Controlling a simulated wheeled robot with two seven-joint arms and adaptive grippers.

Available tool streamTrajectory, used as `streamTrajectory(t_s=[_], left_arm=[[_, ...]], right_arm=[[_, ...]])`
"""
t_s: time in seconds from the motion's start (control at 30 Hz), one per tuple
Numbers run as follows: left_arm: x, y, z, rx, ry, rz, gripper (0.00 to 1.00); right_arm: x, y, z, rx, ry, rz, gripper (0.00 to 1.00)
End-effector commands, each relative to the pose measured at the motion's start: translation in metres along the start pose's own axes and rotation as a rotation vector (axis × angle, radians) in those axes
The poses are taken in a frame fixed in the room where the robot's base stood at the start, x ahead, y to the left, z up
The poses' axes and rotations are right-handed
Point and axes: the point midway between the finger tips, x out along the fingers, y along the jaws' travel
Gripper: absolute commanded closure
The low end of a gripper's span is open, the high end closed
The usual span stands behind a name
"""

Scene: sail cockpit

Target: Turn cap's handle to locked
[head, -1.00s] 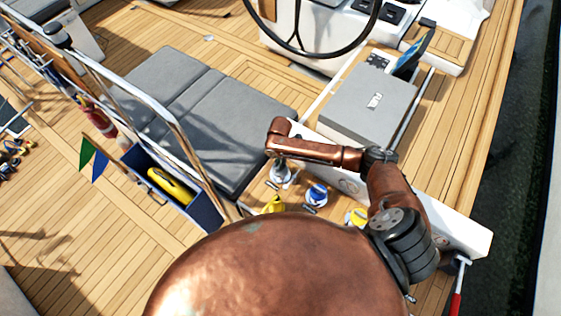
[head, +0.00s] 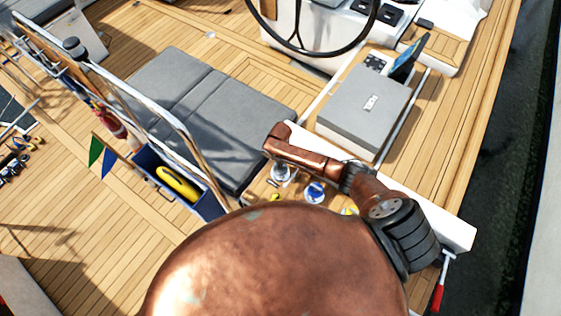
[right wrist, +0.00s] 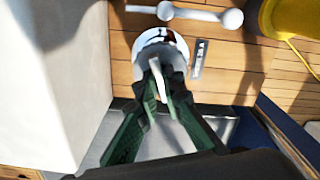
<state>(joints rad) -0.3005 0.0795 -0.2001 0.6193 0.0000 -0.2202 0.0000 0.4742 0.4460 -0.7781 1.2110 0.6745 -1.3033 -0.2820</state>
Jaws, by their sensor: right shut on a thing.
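In the right wrist view, a round white cap (right wrist: 161,37) with a red and dark mark sits on the teak surface. Its pale handle (right wrist: 155,72) stands up between the green fingers of my right gripper (right wrist: 160,88), which is shut on it. A small dark label plate (right wrist: 199,58) lies just right of the cap. In the head view, a whitish round fitting (head: 281,173) shows below my right arm, beside a blue-centred cap (head: 315,191) and a partly hidden yellow one (head: 349,211). My left gripper is not in view.
A white wall (right wrist: 50,80) stands close on the left in the wrist view; a yellow object (right wrist: 292,20) is at upper right. In the head view, a grey cushion (head: 205,105) and a blue bin (head: 160,185) lie left, a grey box (head: 365,105) upper right.

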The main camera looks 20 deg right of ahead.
Motion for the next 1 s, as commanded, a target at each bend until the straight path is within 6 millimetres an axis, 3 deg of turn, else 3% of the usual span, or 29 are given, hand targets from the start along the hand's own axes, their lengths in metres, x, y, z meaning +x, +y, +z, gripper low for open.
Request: streamTrajectory(t_s=[0.4, 1.0], left_arm=[[-0.022, -0.001, -0.003, 0.0, 0.001, -0.001, 1.0], [-0.026, -0.002, -0.004, 0.0, 0.002, -0.001, 1.0]], right_arm=[[-0.001, 0.0, 0.0, 0.281, 0.0, -0.001, 1.0], [0.0, 0.0, 0.0, 0.367, 0.0, 0.001, 1.0]])
